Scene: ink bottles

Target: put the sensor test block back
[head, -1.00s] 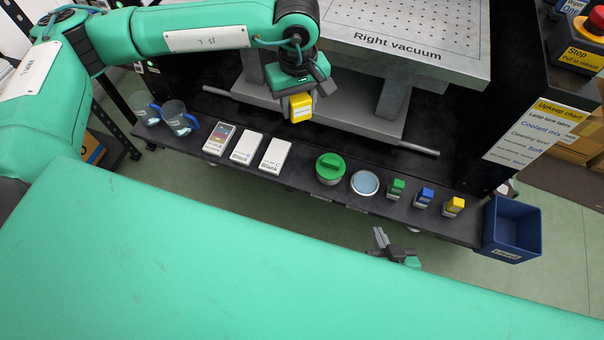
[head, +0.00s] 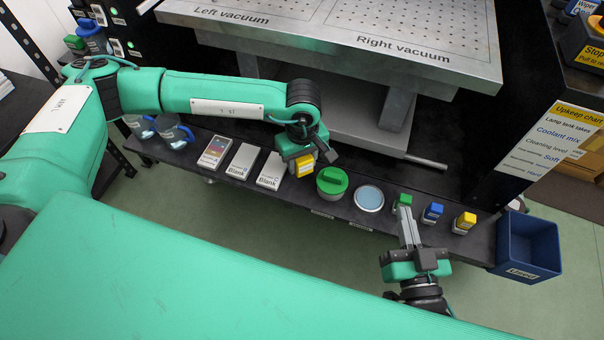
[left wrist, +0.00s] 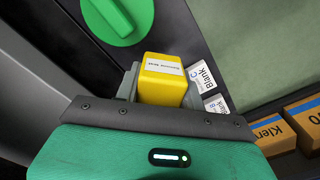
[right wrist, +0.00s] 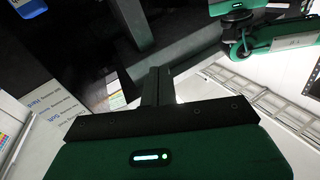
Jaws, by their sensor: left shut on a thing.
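The sensor test block is a yellow block (head: 304,166) with a white label; it also shows in the left wrist view (left wrist: 162,82). My left gripper (head: 303,160) is shut on it and holds it over the black shelf, between the last blank card and the green-lidded jar in the head view. The block's lower part is hidden. My right gripper (head: 405,212) shows near the green-capped bottle (head: 402,204) in the head view. Its fingers (right wrist: 157,80) lie together with nothing visible between them.
The black shelf (head: 335,207) carries two mugs, a colour card, blank cards (head: 270,170), a green-lidded jar (head: 332,181), a round tin (head: 369,198) and blue- and yellow-capped bottles (head: 464,223). A blue bin (head: 527,243) hangs at the right. The vacuum table (head: 400,57) overhangs behind.

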